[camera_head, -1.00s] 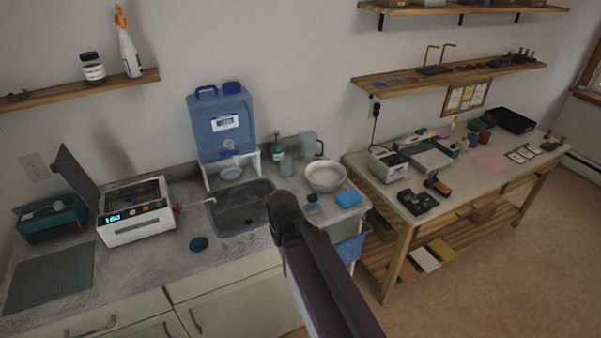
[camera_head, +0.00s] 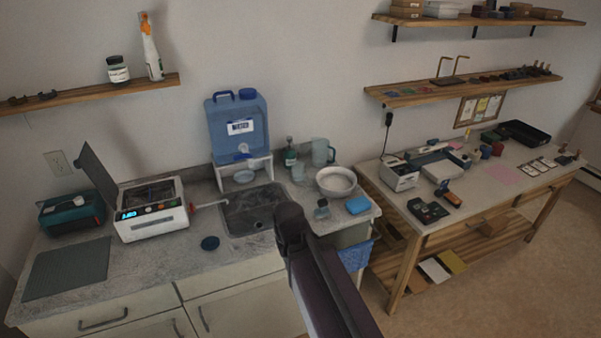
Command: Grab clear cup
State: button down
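A small clear cup (camera_head: 298,173) stands upright on the grey counter, behind the sink's right side. It is just left of a larger translucent pitcher (camera_head: 322,152) with a handle. My arm reaches up from the bottom middle of the picture, and its dark end joint covers part of the counter front and the sink's right edge. My gripper is not visible, so its state and its distance from the cup do not show.
Around the cup are a green bottle (camera_head: 290,152), a white bowl (camera_head: 336,181), a blue sponge (camera_head: 358,205) and a blue water jug (camera_head: 238,128) on a stand. The sink (camera_head: 250,209) lies in front. A wooden workbench (camera_head: 460,210) stands right.

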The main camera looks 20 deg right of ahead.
aim_at(298, 167)
jog(key=z, duration=0.35)
jog(key=i, duration=1)
jog(key=u, duration=0.2)
jog(key=k, duration=0.15)
jog(key=u, duration=0.95)
